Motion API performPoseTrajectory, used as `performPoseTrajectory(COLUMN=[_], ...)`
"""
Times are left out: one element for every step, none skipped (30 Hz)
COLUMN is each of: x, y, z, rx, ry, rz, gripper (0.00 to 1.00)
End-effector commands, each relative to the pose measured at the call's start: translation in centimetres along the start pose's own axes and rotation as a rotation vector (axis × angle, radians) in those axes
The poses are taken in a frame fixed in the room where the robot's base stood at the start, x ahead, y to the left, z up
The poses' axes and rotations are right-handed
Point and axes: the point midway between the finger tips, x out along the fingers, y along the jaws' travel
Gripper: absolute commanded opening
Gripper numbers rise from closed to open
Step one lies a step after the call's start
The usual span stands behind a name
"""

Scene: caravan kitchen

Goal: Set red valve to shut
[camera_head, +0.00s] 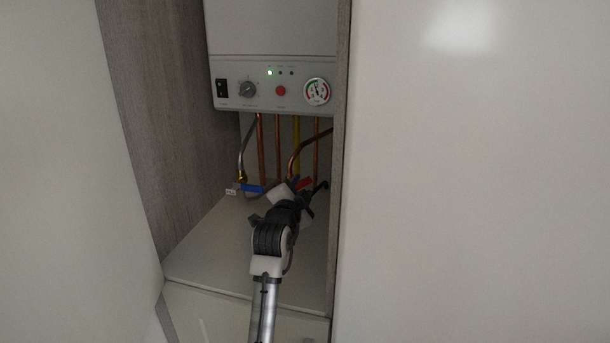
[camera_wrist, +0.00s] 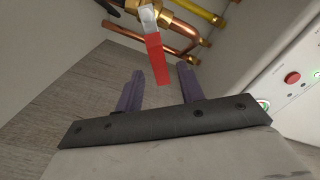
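The red valve's handle (camera_head: 304,183) shows in the head view at the back of the cupboard, partly hidden by my gripper (camera_head: 284,190). In the wrist view the red handle (camera_wrist: 156,60) hangs from a metal stem on a brass fitting (camera_wrist: 150,16), with its free end pointing toward my gripper (camera_wrist: 161,76). My gripper is open, with its two dark fingers apart. The end of the red handle appears between the fingertips, nearer the right finger. No contact shows, and how deep it lies between them I cannot tell.
A blue valve handle (camera_head: 254,189) is left of my gripper. Copper pipes (camera_head: 261,150) and a yellow pipe (camera_head: 296,145) run down from the boiler panel (camera_head: 262,98). The cupboard's right side wall (camera_head: 340,150) is close to my arm. The shelf (camera_head: 205,262) is clear at left front.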

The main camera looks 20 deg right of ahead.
Motion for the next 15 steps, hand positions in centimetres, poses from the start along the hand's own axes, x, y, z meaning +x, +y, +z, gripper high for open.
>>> performPoseTrajectory(x=[1.0,1.5,2.2,2.6,3.0,3.5,3.8,4.1,4.4,4.6,4.8,5.0,5.0,5.1,5.2], y=[-0.2,-0.3,-0.2,-0.2,-0.2,-0.2,-0.2,-0.2,-0.1,-0.1,-0.1,-0.1,-0.1,-0.1,-0.1], z=[-0.3,-0.3,-0.2,-0.2,-0.2,-0.2,-0.2,-0.1,-0.1,-0.1,-0.1,0.0,0.0,0.0,0.0], rx=[0.000,0.001,0.000,0.000,0.000,0.000,0.000,0.000,0.000,0.000,0.000,0.000,0.000,0.000,0.000], ry=[0.000,0.000,-0.001,0.000,0.000,0.000,0.001,0.000,0.000,0.000,0.000,0.000,0.000,0.000,0.000], rz=[0.003,0.002,0.002,0.001,0.002,0.001,0.000,0.001,0.001,0.000,0.000,0.000,-0.001,-0.001,-0.001], gripper=[0.38,0.38,0.38,0.38,0.38,0.38,0.38,0.38,0.38,0.38,0.38,0.38,0.38,0.38,0.38])
